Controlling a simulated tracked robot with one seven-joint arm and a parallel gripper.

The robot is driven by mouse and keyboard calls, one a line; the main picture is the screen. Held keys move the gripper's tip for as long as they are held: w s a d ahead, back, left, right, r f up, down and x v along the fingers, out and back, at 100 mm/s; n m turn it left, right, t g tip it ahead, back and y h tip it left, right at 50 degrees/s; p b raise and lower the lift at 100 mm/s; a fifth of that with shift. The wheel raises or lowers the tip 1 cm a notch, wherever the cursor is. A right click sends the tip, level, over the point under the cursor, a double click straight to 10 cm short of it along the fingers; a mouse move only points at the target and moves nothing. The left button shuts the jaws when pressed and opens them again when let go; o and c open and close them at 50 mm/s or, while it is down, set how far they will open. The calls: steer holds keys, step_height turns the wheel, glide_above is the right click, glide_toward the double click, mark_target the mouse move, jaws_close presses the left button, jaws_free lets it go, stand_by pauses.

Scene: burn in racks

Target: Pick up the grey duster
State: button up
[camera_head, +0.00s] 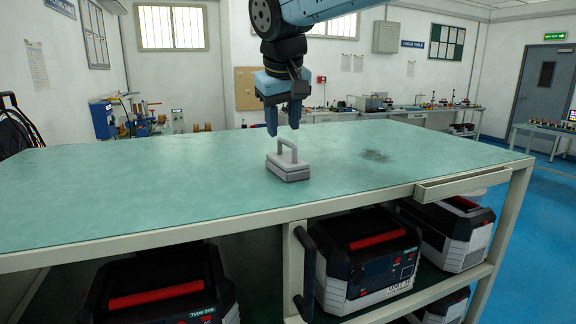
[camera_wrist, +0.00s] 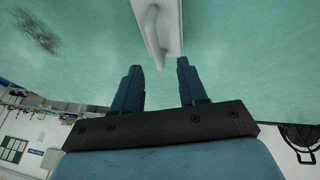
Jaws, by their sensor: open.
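The grey duster (camera_head: 288,170) is a flat block with an upright loop handle on top. It sits on the green table top near its middle. In the wrist view the duster (camera_wrist: 168,25) shows at the top centre, partly cut off by the frame edge, with its handle facing the camera. My gripper (camera_head: 283,130) points down just above the duster, its fingertips close to the handle's top. In the wrist view my gripper (camera_wrist: 157,72) has its two fingers apart with nothing between them. I cannot tell whether a finger touches the handle.
The green table (camera_head: 130,190) is otherwise clear, with a dark smudge (camera_head: 374,155) right of the duster. A drawer (camera_head: 475,180) at the right edge stands slightly out. Several black and white boxes (camera_head: 368,258) with red handles fill the shelf below.

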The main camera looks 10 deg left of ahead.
mark_target(287, 157)
steer(key=shift+x, duration=2.25)
steer(key=shift+d, duration=0.25)
steer(key=shift+c, duration=0.4)
jaws_close()
